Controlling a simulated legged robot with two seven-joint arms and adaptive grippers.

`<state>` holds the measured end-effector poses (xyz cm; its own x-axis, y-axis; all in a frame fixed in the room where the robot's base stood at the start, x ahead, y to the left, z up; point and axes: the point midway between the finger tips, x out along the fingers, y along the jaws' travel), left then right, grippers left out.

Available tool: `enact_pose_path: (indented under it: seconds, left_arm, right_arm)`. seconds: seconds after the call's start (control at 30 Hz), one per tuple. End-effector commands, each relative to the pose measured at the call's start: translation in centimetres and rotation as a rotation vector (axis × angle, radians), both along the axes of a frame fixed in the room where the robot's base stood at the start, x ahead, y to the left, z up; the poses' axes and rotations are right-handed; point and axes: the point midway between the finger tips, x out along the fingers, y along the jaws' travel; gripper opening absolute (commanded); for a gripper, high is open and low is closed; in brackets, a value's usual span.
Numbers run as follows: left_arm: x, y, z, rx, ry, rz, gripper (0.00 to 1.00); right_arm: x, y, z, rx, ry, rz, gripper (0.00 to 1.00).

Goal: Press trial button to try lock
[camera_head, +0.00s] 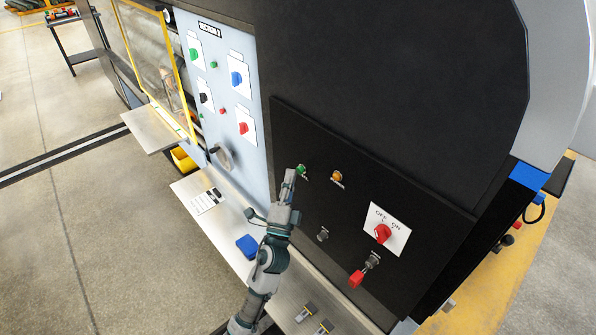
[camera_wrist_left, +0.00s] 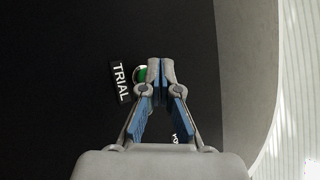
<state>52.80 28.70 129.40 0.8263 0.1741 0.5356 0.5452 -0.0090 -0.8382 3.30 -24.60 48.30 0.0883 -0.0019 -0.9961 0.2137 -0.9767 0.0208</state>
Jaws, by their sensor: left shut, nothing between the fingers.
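The green trial button (camera_head: 302,170) sits at the upper left of the black control panel. In the left wrist view the button (camera_wrist_left: 140,74) shows next to a label reading TRIAL (camera_wrist_left: 121,82), partly hidden behind my fingertips. My left gripper (camera_head: 290,176) is shut and empty, its fingertips just beside the button in the head view. In the left wrist view its fingertips (camera_wrist_left: 160,66) overlap the button's right side. I cannot tell whether they touch it. My right gripper is not in view.
An amber button (camera_head: 337,176), a red OFF/ON switch (camera_head: 383,233) and a red-tagged key (camera_head: 357,278) are on the same panel. A blue block (camera_head: 247,246) lies on the ledge below. A light blue panel (camera_head: 262,150) with several coloured knobs stands to the left.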

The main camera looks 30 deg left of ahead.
Motion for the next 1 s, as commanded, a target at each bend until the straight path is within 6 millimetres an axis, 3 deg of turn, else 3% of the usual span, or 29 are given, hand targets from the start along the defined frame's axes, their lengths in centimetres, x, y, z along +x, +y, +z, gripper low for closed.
enact_pose_path:
  seconds: [1.0]
  left_arm:
    - [1.1, -0.5, 0.0, 0.0, 0.0, 0.0, 0.0]
  right_arm:
    - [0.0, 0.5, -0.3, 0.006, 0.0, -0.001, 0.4]
